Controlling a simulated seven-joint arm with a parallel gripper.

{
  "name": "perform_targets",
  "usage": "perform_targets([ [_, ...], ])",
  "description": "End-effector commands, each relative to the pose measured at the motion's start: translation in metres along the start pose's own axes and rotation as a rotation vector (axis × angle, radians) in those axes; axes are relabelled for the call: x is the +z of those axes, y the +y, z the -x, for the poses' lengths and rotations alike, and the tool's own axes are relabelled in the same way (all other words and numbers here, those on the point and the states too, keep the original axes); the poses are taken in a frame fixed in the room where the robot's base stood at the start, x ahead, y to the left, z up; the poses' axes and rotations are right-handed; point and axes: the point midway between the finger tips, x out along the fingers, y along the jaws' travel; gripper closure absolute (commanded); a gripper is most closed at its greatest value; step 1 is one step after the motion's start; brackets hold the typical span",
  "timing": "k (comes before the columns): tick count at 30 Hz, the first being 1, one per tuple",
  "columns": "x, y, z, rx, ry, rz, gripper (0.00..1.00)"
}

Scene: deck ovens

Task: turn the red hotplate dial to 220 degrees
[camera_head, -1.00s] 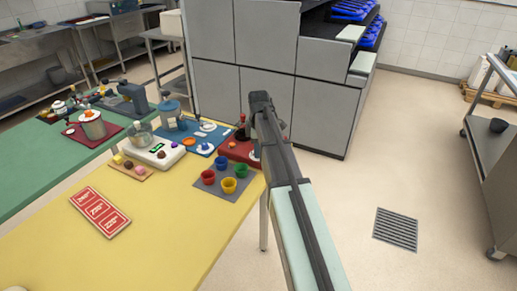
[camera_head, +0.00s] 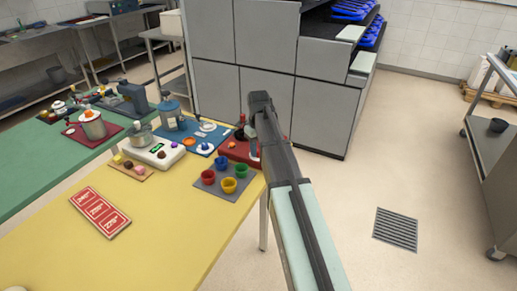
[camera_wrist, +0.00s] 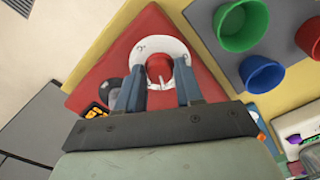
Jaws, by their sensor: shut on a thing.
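The red hotplate (camera_wrist: 100,60) lies at the far right corner of the yellow table; in the head view (camera_head: 232,151) my arm partly covers it. Its red dial (camera_wrist: 158,65) sits on a white scale disc (camera_wrist: 173,46) with a pale pointer line. My gripper (camera_wrist: 159,77) is above the hotplate, one finger on each side of the dial, shut on it. In the head view my gripper (camera_head: 252,147) comes down at the hotplate, and the dial is hidden there. Most scale marks are too small or covered to read.
A grey mat (camera_head: 208,188) with red, yellow, green and blue cups lies close beside the hotplate. A blue board (camera_head: 205,146) and a white scale (camera_head: 150,153) stand to the left. A red card (camera_head: 100,212) lies on the open front of the yellow table (camera_head: 150,250).

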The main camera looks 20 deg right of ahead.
Motion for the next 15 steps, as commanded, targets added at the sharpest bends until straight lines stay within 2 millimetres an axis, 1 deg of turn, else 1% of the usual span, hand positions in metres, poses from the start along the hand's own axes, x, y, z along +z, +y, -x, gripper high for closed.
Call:
perform_targets([
  [15,0.0008,-0.0002,-0.0008,0.0,-0.002,-0.478,0.94],
])
